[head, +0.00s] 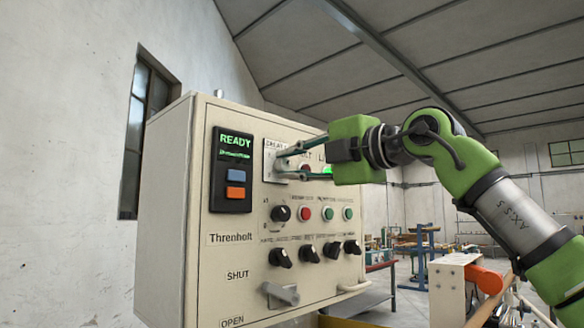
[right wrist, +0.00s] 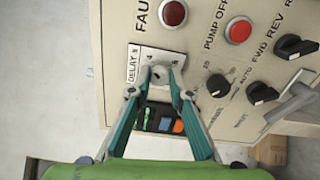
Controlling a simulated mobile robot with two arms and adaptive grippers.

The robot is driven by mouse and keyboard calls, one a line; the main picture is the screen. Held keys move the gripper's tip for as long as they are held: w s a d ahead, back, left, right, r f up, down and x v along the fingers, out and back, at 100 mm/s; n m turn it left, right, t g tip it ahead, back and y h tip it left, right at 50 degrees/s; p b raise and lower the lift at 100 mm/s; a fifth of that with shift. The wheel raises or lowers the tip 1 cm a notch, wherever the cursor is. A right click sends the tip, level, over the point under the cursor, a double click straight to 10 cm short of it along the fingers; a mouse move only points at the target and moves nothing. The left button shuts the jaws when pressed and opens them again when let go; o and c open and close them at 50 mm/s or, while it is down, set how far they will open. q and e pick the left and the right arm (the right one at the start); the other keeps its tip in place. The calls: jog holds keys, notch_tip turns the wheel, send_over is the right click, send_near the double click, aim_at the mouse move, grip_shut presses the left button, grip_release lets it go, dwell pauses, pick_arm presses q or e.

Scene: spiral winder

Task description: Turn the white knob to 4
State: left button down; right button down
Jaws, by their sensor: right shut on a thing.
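The white knob (right wrist: 160,76) sits on a pale square plate (right wrist: 135,62) marked DELAY s on the panel, seen in the right wrist view. My right gripper (right wrist: 160,82) is shut on the knob, one fingertip on each side. In the head view my right gripper (head: 281,164) reaches in from the right to the plate (head: 269,150) near the panel's top, and its fingers hide most of the knob. I cannot read the number the knob points to. My left gripper is not in view.
The beige control box (head: 164,220) has a READY display (head: 235,142), a black knob (head: 281,213), red and green buttons, several black switches and a grey lever (head: 281,294) below. A wall with a window stands at left. Workbenches stand at the back right.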

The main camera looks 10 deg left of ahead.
jog(key=shift+r, duration=0.15)
jog(key=c, duration=1.8)
grip_release()
jog(key=shift+c, duration=0.2)
jog(key=v, duration=1.2)
jog(key=shift+f, duration=0.25)
